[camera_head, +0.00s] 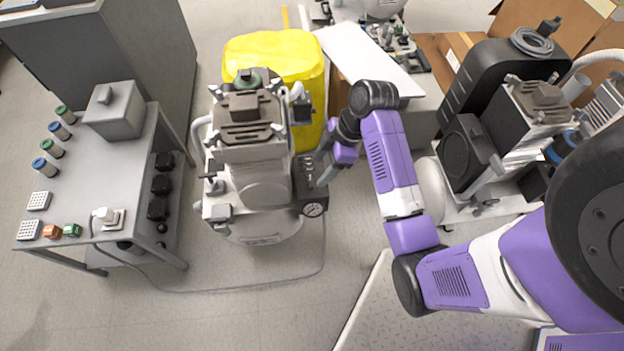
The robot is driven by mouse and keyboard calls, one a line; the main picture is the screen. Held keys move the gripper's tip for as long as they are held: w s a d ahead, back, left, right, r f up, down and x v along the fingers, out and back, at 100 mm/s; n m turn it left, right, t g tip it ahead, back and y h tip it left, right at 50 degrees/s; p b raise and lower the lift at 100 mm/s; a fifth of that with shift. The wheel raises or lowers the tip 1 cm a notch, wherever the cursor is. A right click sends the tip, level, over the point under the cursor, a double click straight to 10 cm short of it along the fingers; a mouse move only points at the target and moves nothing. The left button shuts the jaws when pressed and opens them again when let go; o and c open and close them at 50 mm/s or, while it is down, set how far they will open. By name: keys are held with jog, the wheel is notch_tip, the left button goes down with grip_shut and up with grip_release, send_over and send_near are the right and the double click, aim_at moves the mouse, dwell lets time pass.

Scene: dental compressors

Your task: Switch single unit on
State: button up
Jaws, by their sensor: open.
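The single compressor unit (262,190) stands on the floor in the middle of the head view, with a motor head on a round pale tank. A dark control box with a round pressure gauge (314,209) is on its right side. My gripper (318,181) is open, tilted down and left, just above this box at the unit's right side. It appears empty, and I cannot tell whether it touches the unit. The switch itself is too small or hidden to make out.
A grey metal table (110,180) with a socket and plug (108,216) stands on the left. A cable (250,287) runs across the floor from it to the unit. A yellow bin (275,57) is behind the unit. A larger compressor (495,135) stands on the right.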

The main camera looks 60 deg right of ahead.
aim_at(311, 182)
jog(key=b+x, duration=0.1)
jog(key=x, duration=0.5)
jog(key=shift+w+f, duration=0.1)
jog(key=shift+f, duration=0.2)
grip_shut()
